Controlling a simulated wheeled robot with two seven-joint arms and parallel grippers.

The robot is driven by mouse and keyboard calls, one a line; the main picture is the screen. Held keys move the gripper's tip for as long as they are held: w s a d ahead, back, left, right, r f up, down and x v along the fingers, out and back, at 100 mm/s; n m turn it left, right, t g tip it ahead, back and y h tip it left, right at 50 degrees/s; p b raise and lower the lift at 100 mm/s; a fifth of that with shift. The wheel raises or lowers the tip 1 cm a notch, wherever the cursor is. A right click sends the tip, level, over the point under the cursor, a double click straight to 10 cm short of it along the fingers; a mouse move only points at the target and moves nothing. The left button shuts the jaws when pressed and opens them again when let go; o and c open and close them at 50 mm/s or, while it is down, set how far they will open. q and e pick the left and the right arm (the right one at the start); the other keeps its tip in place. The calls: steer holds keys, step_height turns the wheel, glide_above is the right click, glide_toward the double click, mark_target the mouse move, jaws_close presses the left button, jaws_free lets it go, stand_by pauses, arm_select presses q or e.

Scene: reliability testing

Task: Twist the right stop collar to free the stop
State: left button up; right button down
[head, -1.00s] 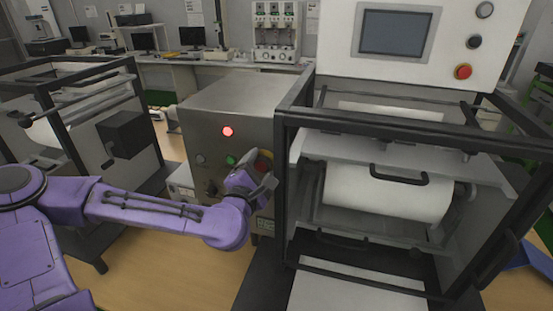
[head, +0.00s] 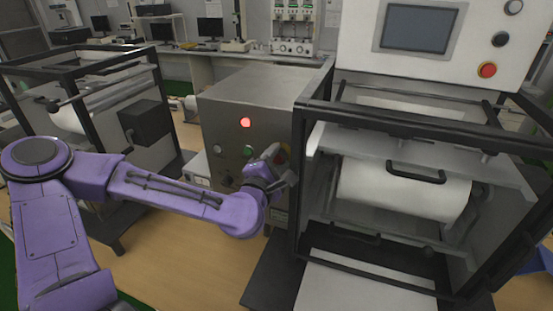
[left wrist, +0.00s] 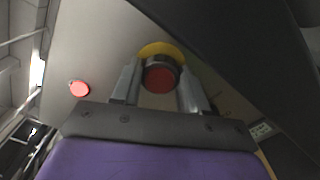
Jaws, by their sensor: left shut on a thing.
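The red stop (left wrist: 160,77) with its yellow collar (left wrist: 161,48) sits on the front of a grey metal control box (head: 252,96). My left gripper (left wrist: 160,88) has one finger on each side of the red stop in the left wrist view and is shut on it. In the head view my left gripper (head: 279,160) is at the right part of the box front and hides most of the stop. Only a bit of yellow collar (head: 286,152) shows there. My right gripper is in neither view.
A lit red lamp (head: 245,122) and a green button (head: 248,150) are left of the stop. A dark-framed roller machine (head: 400,190) stands close on the right, its own red button (head: 487,70) higher up. Another framed machine (head: 85,95) stands left.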

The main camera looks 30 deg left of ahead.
arm_select(q)
steer(key=m, duration=0.3)
steer(key=shift+m+p, duration=0.3)
steer(key=shift+m, duration=1.5)
